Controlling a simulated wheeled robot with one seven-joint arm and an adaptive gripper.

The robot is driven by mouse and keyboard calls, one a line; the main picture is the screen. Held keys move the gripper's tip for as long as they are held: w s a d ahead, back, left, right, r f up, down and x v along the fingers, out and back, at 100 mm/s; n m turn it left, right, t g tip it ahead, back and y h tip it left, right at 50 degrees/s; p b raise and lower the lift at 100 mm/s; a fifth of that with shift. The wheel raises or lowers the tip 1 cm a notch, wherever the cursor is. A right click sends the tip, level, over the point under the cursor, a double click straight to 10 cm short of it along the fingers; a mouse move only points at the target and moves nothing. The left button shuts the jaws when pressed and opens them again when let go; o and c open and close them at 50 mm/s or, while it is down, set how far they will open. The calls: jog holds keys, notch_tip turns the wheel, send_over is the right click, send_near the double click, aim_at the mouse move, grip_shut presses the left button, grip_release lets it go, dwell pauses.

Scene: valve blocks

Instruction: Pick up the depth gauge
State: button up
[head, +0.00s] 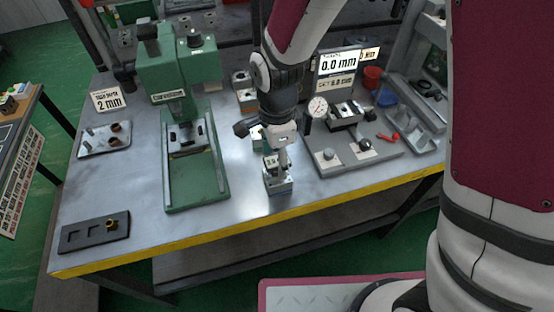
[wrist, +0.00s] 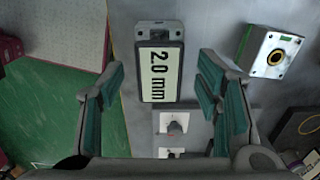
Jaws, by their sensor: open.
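A small dark device with a pale face reading 2.0 mm (wrist: 160,72), which I take to be the depth gauge, is in the upper middle of the wrist view. In the head view a small labelled device (head: 271,162) stands near the table's front edge, partly hidden by my gripper (head: 277,150). In the wrist view my gripper (wrist: 163,92) is open, with its green-padded fingers to the left and right of the gauge. A gap shows on both sides, and nothing is held.
A green press (head: 168,80) stands left on the grey table (head: 130,185). A dial gauge (head: 318,107) and a grey fixture plate (head: 385,150) are on the right. A dark slotted tray (head: 95,232) lies front left. A block with a ring (wrist: 272,55) is right of my fingers.

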jog(key=shift+f, duration=0.75)
grip_shut()
jog(key=shift+r, duration=0.2)
jog(key=shift+r, duration=0.55)
notch_tip(320, 180, up, 2)
jog(key=shift+r, duration=0.2)
jog(key=s+d+r+p, duration=0.1)
jog(key=s+d+p, duration=0.3)
jog(key=s+p, duration=0.4)
jog(key=s, duration=0.7)
jog(key=shift+s+d+r, duration=0.15)
jog(key=shift+s+d, duration=0.05)
jog(key=shift+s, duration=0.05)
